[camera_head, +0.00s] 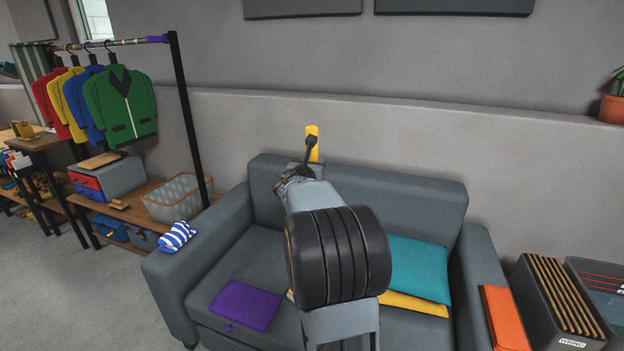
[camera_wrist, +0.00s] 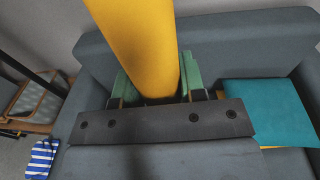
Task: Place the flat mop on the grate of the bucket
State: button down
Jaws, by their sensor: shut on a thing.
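My gripper (camera_wrist: 158,95) is shut on a thick yellow handle (camera_wrist: 135,45), whose top end comes toward the wrist camera.
A grey sofa (camera_head: 222,265) fills the middle, with a purple cushion (camera_head: 245,305), a teal cushion (camera_head: 419,268) and an orange cloth (camera_head: 503,318) on its right arm. A clothes rack (camera_head: 188,115) and basket (camera_head: 178,199) stand left. A plant pot (camera_head: 613,109) sits on the right ledge.

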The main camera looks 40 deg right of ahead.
jog(key=f, duration=0.1)
jog(key=f+b, duration=0.1)
jog(key=shift+w+d+f, duration=0.3)
jog(key=shift+w+d, duration=0.05)
jog(key=shift+f, duration=0.6)
jog(key=shift+f+b, duration=0.2)
jog(key=shift+b, duration=0.15)
jog(key=c, duration=0.7)
grip_release()
